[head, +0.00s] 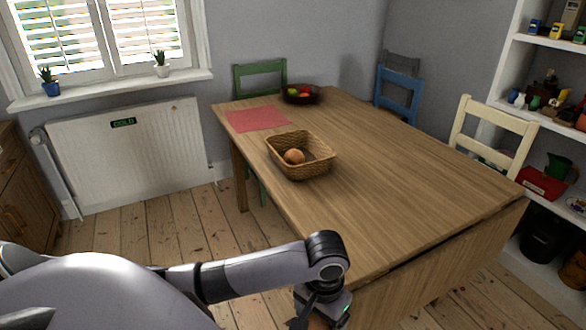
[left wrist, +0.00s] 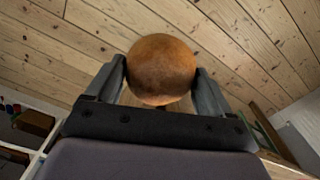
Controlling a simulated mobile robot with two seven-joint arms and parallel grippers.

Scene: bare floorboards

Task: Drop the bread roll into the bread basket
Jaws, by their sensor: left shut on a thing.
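My left gripper (left wrist: 160,88) is shut on a round brown bread roll (left wrist: 161,66), with one finger on each side of it. In the head view the left gripper (head: 318,318) is at the bottom edge, by the table's near left edge, and only a sliver of the held roll shows there. The wicker bread basket (head: 312,173) stands on the table's left part, well apart from the gripper. Another brown roll (head: 294,157) lies inside the basket. My right gripper is not in view.
The wooden table (head: 400,180) is mostly bare. A red placemat (head: 257,119) and a dark fruit bowl (head: 301,98) lie beyond the basket. Green (head: 260,70), blue (head: 400,94) and cream (head: 494,128) chairs stand around it. Shelves line the right wall.

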